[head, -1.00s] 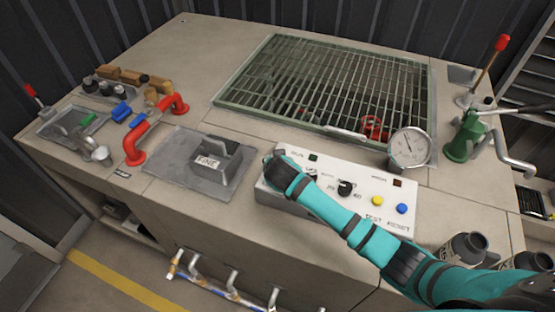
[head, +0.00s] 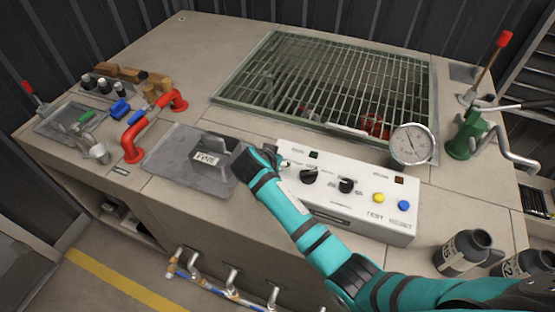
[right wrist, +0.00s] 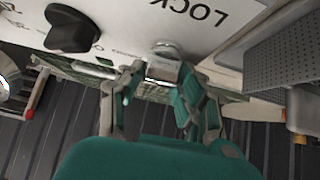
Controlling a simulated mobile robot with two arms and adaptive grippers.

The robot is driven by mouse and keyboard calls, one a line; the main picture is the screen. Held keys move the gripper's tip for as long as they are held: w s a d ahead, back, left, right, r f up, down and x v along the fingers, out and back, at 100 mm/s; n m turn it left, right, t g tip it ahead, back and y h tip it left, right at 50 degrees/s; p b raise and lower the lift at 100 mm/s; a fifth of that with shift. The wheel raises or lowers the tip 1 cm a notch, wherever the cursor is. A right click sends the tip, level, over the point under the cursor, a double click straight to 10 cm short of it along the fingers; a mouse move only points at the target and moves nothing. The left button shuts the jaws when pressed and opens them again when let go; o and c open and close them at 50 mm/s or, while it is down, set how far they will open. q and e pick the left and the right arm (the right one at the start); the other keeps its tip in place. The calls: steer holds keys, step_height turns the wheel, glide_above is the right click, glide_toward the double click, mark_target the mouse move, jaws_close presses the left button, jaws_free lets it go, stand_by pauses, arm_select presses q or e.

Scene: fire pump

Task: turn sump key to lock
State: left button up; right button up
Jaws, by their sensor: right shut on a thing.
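The white control panel (head: 345,203) stands on the bench. My right gripper (head: 276,160) is at its left end. In the right wrist view the panel's printed word LOCK (right wrist: 194,10) shows beside a round metal lock (right wrist: 167,45). A small grey key (right wrist: 162,71) sticks out from the lock, between the fingertips of my right gripper (right wrist: 155,82). The gripper is shut on the key; the fingers partly hide it. In the head view my gripper and wrist hide the key. My left gripper is in no view.
A black knob (right wrist: 71,28) sits close to the lock; the head view shows a second knob (head: 346,186). Yellow (head: 379,198) and blue (head: 404,205) buttons are on the right. A grey handled plate (head: 180,158) lies left of the panel, a grating (head: 330,85) behind it.

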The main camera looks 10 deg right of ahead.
steer(key=o, duration=1.2)
steer(key=shift+c, duration=0.2)
steer(key=shift+r, duration=0.1)
step_height(320, 180, up, 10)
steer(key=shift+f, duration=0.15)
steer(key=shift+a, duration=0.1)
